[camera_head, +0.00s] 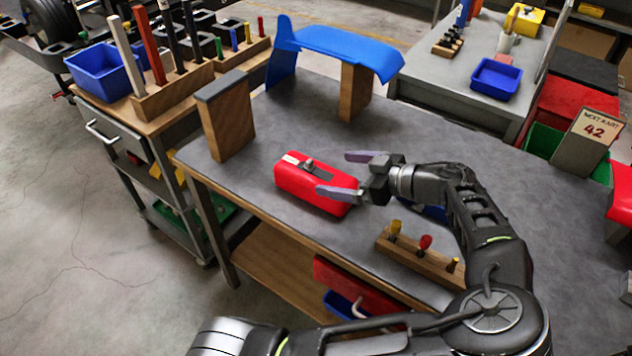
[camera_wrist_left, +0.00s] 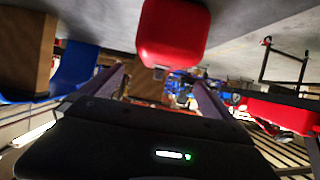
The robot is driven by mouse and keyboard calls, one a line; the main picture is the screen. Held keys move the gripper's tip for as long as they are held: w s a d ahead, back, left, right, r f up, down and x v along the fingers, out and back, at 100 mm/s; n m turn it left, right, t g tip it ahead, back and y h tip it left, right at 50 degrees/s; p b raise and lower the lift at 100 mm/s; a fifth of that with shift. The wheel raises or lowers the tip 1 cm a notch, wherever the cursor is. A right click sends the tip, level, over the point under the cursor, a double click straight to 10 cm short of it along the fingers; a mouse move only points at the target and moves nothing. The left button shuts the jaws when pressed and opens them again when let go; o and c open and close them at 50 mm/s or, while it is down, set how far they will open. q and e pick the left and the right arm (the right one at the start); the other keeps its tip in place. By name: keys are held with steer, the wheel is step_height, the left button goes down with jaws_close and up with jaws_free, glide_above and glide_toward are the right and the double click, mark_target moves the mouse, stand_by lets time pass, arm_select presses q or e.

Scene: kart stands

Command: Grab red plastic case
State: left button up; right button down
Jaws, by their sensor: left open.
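The red plastic case (camera_head: 310,187), with a dark handle and a pale label on top, lies on the grey workbench (camera_head: 290,110). My left gripper (camera_head: 336,174) is open at the right end of the case. One finger overlaps the case in the head view and the other is behind it. In the left wrist view the case (camera_wrist_left: 174,38) shows end-on at the top, beyond and between the spread fingers of my left gripper (camera_wrist_left: 158,74). Nothing is held. I cannot tell whether a finger touches the case. My right gripper is not in view.
A blue curved panel (camera_head: 335,45) rests on a wooden block (camera_head: 355,92) behind. Another wooden block (camera_head: 227,118) stands left. A wooden rack with coloured knobs (camera_head: 415,256) lies near the front edge, close to my arm. Bare bench surrounds the case's far side.

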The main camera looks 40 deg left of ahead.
mark_target(315, 171)
arm_select(q)
steer(key=shift+x, duration=1.25)
steer(key=shift+a, duration=0.1)
steer(key=shift+a+f+p, duration=0.15)
steer(key=shift+a+p, duration=0.15)
steer(key=shift+p, duration=0.05)
steer(key=p+x, duration=0.1)
steer(key=x, duration=0.3)
steer(key=shift+a+f, duration=0.1)
steer(key=shift+f, duration=0.15)
steer(key=shift+c, duration=0.4)
steer(key=c, duration=1.7)
